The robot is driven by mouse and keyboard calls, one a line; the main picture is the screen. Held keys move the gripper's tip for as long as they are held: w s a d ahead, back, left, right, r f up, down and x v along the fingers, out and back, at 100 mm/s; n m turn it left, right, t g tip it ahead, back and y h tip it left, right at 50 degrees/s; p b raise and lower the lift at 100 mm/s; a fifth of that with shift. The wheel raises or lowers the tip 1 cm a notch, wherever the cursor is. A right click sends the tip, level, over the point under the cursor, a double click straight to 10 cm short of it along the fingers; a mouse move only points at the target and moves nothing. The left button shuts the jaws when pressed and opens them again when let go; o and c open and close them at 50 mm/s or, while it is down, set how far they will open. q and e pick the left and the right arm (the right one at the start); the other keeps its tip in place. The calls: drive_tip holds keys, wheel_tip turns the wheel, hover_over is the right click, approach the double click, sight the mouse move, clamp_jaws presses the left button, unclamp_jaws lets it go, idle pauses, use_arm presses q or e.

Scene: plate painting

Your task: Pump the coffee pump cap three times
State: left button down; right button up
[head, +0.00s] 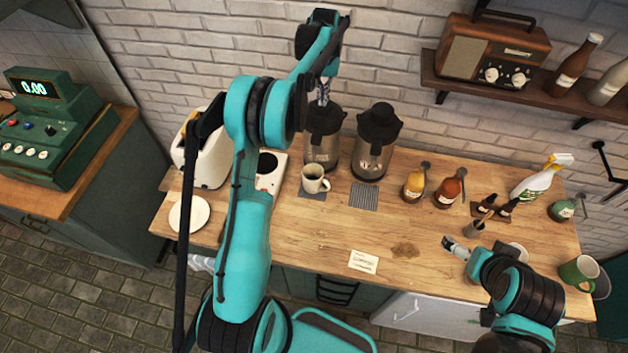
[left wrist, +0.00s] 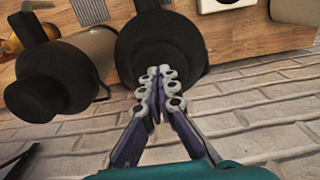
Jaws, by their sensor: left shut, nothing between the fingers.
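Two coffee pump pots with black caps stand at the back of the wooden counter: the left pot (head: 322,150) and the right pot (head: 372,155). My left gripper (head: 323,92) is shut and empty, pointing down over the left pot's cap. In the left wrist view its closed fingertips (left wrist: 158,75) lie over the round black cap (left wrist: 175,45); I cannot tell whether they touch. The other pot's cap (left wrist: 45,90) is beside it. A cream mug (head: 314,182) stands in front of the left pot. My right gripper (head: 455,247) is low over the counter's right side, its fingers too small to judge.
A white toaster (head: 203,150) and white plate (head: 189,214) are at the left. Yellow (head: 414,186) and orange (head: 448,190) pump bottles stand right of the pots. A white card (head: 363,262) lies at the front. The brick wall (head: 390,65) is close behind the pots.

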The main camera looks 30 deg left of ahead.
use_arm(q)
drive_tip(key=shift+r+p, duration=1.05)
drive_tip(key=shift+r, duration=0.95)
drive_tip(key=shift+f, duration=0.2)
drive_tip(key=shift+f+b, duration=1.95)
drive_tip(key=shift+f, duration=0.65)
drive_tip(key=shift+r, duration=0.1)
drive_tip(key=shift+r+p, duration=1.6)
drive_tip(key=shift+r, duration=1.1)
drive_tip(key=shift+f, duration=0.15)
